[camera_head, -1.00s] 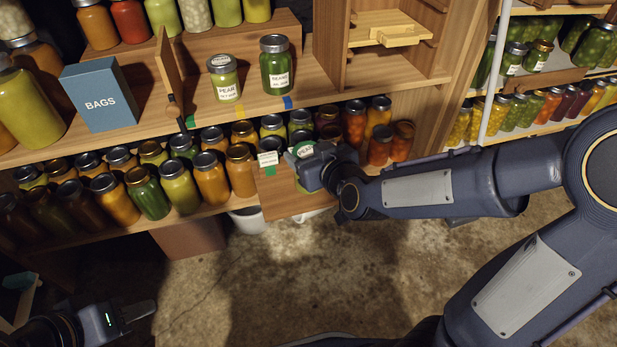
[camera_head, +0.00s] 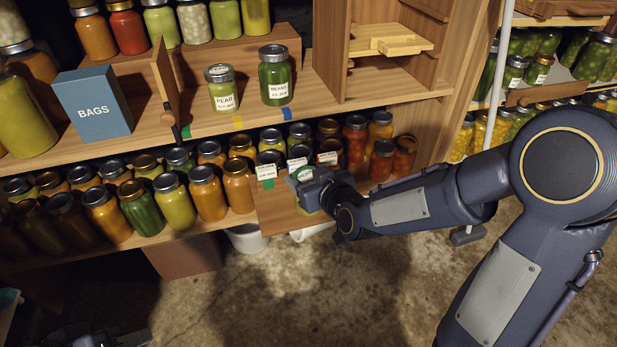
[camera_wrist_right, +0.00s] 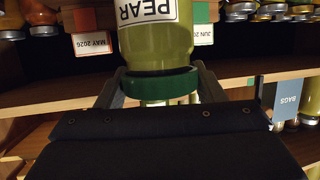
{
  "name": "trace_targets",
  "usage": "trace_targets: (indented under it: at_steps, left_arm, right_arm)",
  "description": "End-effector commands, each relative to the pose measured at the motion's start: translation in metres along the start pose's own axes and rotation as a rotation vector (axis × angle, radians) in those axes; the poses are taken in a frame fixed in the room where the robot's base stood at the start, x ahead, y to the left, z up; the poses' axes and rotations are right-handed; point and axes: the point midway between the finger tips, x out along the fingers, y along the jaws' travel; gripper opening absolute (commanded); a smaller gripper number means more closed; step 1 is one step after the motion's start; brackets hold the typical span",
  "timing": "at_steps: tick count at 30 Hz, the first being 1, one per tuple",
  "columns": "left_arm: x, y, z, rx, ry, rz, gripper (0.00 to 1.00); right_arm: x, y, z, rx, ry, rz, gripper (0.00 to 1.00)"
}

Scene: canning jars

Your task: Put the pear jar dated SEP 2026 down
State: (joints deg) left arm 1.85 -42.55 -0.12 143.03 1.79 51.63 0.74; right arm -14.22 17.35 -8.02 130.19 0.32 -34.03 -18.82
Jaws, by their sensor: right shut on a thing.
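My right gripper (camera_head: 308,182) is shut on the pear jar at its green lid (camera_head: 306,173). In the right wrist view the jar (camera_wrist_right: 157,45) hangs between the fingers, with its PEAR label upside down in the picture and its green lid (camera_wrist_right: 160,84) clamped. Its date is out of sight. In the head view my gripper hides most of the jar, above a low wooden board (camera_head: 277,206) at the lower shelf. I cannot tell whether the jar touches the board. My left gripper (camera_head: 130,339) barely shows at the bottom left; its jaw state is unclear.
Packed jars (camera_head: 205,192) line the lower shelf left of my right gripper. White date cards (camera_head: 297,163) stand just behind it. A pear jar (camera_head: 223,88) and a beans jar (camera_head: 274,75) stand on the shelf above, near a blue BAGS box (camera_head: 92,105).

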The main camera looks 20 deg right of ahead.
Motion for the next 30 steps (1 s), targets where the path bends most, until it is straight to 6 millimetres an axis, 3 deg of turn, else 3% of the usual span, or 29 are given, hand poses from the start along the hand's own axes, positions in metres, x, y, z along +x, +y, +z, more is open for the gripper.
trace_targets:
  at_steps: [1,2,7,18,30]
  left_arm:
    - [0.003,-0.001,0.002,0.000,0.000,0.000,0.36]
    - [0.003,-0.001,0.001,0.000,0.000,0.000,0.36]
    - [0.002,-0.001,0.001,0.000,0.000,0.000,0.36]
    - [-0.004,0.002,-0.002,0.000,0.000,0.000,0.36]
    - [-0.024,0.011,-0.012,0.000,0.000,0.000,0.36]
  right_arm:
    - [0.001,0.000,0.002,0.000,0.003,0.000,0.26]
    - [0.001,0.000,0.003,0.000,0.000,0.000,0.64]
    - [0.001,0.000,0.002,0.000,0.000,0.000,0.84]
    - [-0.003,0.000,-0.003,0.000,0.000,0.000,0.84]
    - [-0.084,0.001,-0.005,0.001,0.002,0.002,0.84]
